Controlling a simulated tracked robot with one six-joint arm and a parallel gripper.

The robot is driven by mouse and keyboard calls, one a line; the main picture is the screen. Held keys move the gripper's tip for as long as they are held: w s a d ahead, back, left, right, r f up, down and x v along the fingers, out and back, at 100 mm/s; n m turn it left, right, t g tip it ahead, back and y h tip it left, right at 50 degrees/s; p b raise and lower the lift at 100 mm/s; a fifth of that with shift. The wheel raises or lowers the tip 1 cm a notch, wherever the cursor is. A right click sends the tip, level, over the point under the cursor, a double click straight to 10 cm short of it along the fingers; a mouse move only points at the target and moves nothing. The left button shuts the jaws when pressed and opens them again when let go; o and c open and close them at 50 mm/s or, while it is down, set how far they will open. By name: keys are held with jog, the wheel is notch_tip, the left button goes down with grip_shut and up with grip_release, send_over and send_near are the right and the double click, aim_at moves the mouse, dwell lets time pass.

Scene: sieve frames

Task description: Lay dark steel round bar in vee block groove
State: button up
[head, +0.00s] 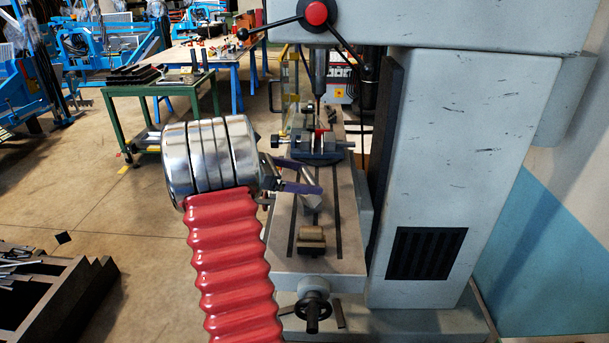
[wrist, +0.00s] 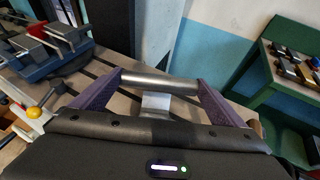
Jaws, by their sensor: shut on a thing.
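My gripper (head: 305,176) is over the machine table, its purple fingers shut on the ends of a grey steel round bar (wrist: 158,82). The bar spans from finger to finger in the wrist view; in the head view it is small and partly hidden by the near finger. A bright grey metal block (wrist: 155,105), which looks like the vee block, shows just below the bar in the wrist view and below the near finger in the head view (head: 312,202). Its groove is not clear, and I cannot tell whether bar and block touch.
The grey machine column (head: 450,170) stands close on the right. A green bench (wrist: 262,75) shows in the wrist view.

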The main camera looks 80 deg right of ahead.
jog(key=shift+f, duration=0.15)
jog(key=shift+f, duration=3.1)
jog(key=o, duration=1.2)
jog(key=shift+v, duration=6.95)
